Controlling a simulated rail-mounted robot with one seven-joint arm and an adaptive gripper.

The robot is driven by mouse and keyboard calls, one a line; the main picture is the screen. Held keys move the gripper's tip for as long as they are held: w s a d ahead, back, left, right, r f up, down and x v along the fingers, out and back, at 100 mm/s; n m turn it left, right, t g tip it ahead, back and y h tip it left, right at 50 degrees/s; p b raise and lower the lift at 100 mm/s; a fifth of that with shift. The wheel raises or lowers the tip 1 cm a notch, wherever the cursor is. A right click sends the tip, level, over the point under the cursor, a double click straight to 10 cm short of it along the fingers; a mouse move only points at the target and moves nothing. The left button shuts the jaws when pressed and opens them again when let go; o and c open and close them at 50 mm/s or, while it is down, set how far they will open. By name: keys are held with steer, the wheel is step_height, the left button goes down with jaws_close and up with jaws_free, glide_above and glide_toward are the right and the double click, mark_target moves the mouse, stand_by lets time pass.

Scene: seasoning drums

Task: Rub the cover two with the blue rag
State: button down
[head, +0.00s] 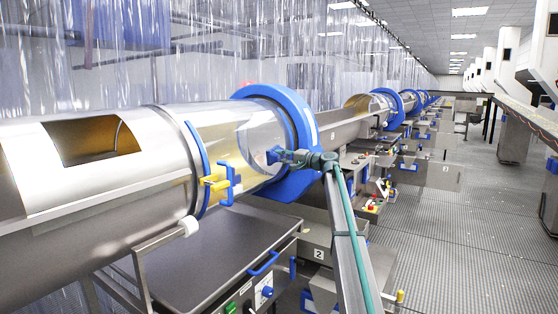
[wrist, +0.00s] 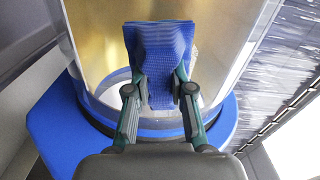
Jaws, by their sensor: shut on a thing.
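My gripper (head: 290,157) is shut on the blue rag (head: 272,155) in the head view, at the right end of the see-through drum section. The rag, a folded ribbed blue cloth (wrist: 160,40), stands between the two fingers (wrist: 158,82) in the wrist view. The clear cover (head: 258,133) is a curved transparent shell beside the large blue ring; its clear wall (wrist: 92,60) is behind the rag in the wrist view. A sign with "2" is on the machine below. The rag overlaps the cover in both views; I cannot tell whether they touch.
The blue ring (head: 304,125) surrounds the drum close to my gripper. A yellow latch with a blue handle (head: 218,182) sticks out on the left. The steel drum (head: 80,200) has an open hatch. A grey cabinet (head: 200,240) is below. The aisle (head: 440,235) at right is clear.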

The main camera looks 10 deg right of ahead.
steer(key=shift+s+a+b, duration=0.85)
steer(key=shift+s+a, duration=3.95)
steer(key=shift+s, duration=0.2)
steer(key=v, duration=0.6)
steer(key=shift+b, duration=0.35)
steer(key=shift+d, duration=0.15)
steer(key=shift+v, duration=1.4)
